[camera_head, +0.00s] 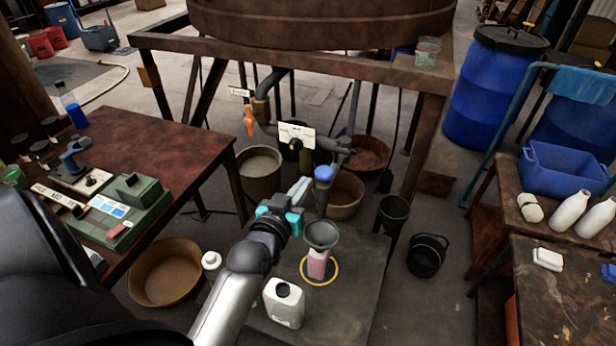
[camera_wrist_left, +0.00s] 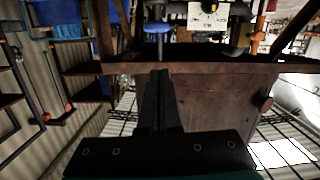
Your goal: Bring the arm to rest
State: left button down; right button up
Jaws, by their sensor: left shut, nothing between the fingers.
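My left gripper (camera_head: 302,186) reaches from the lower left over the low grey table, below the vat's pipework. Its dark fingers (camera_wrist_left: 160,75) are together and empty in the left wrist view. A blue-topped handle (camera_head: 323,174) is just right of the fingertips in the head view; in the wrist view it shows ahead of them (camera_wrist_left: 157,28). I cannot tell the exact gap between them. A grey funnel (camera_head: 321,234) sits on a pink container (camera_head: 318,264) inside a yellow ring on the table. My right gripper is not in view.
A white jug (camera_head: 284,304) stands close beside my forearm. Buckets, a basin (camera_head: 166,272) and the vat stand (camera_head: 420,76) surround the low table. A brown bench (camera_head: 165,150) is at left, a cluttered bench (camera_head: 560,290) at right. Floor shows between table and right bench.

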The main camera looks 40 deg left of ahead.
pick_arm(q)
jog(key=shift+s+d+r, duration=0.1)
jog(key=shift+s, duration=0.15)
dwell(0.4)
jog(key=s+d+f+m+g+h+b, duration=0.1)
jog(key=s+d+f+g, duration=0.25)
jog(key=f, duration=0.75)
jog(key=s+d+f+m+g+h, duration=0.1)
jog(key=s+d+f+g, duration=0.2)
jog(key=f, duration=0.7)
jog(key=s+d+f+m+g+h+b, duration=0.1)
jog(key=s+d+f, duration=0.3)
jog(key=f, duration=0.7)
jog(key=s+f+m+g, duration=0.1)
jog(key=s+f+g, duration=0.1)
jog(key=s+f, duration=0.3)
jog(key=s+f+m+g+b, duration=0.1)
jog(key=s+f+g, duration=0.2)
jog(key=s, duration=1)
jog(key=s+f+g, duration=0.2)
jog(key=s+f, duration=0.5)
jog(key=s, duration=0.2)
jog(key=shift+s+f+m, duration=0.15)
jog(key=shift+s+m, duration=0.1)
jog(key=shift+m, duration=0.15)
jog(key=shift+d+g, duration=0.15)
jog(key=shift+g, duration=0.1)
